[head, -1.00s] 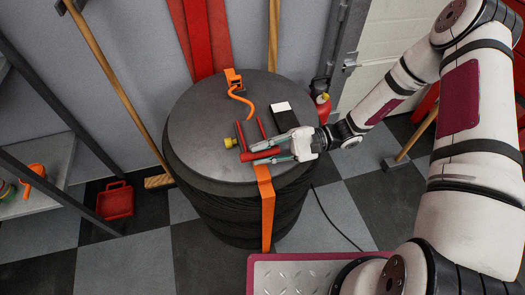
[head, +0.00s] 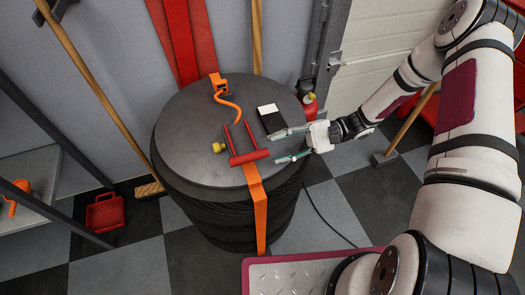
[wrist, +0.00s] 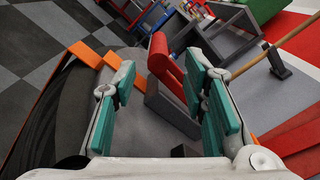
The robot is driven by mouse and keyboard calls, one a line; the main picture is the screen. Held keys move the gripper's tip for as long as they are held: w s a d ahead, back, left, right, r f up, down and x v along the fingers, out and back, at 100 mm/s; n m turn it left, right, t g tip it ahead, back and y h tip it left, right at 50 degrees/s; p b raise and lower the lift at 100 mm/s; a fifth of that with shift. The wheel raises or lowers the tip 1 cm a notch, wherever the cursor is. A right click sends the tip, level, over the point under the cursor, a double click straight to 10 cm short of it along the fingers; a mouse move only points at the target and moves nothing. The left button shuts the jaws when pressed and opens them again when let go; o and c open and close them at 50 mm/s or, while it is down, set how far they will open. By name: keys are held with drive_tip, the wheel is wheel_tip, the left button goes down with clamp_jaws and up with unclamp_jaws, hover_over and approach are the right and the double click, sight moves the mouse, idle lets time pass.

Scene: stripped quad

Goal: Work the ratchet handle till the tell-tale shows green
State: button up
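The ratchet stands on the dark round drum lid (head: 190,160), on an orange strap (head: 257,200). Its red handle bar (head: 250,157) has two red side arms pointing toward the back. A yellow knob (head: 218,147) sits at its left. A black block with a white patch (head: 267,109) lies behind to the right; I cannot tell which part is the tell-tale, and I see no green on either. My gripper (head: 273,148) is open at the handle's right end, its fingers apart. In the wrist view the red handle (wrist: 165,62) shows between and beyond the open teal fingers (wrist: 160,90).
An orange hook-ended strap (head: 228,100) lies at the lid's back. A red canister (head: 309,104) stands behind right. A shelf (head: 30,185) is at far left. The lid's front left is bare.

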drive_tip(key=shift+v, duration=2.1)
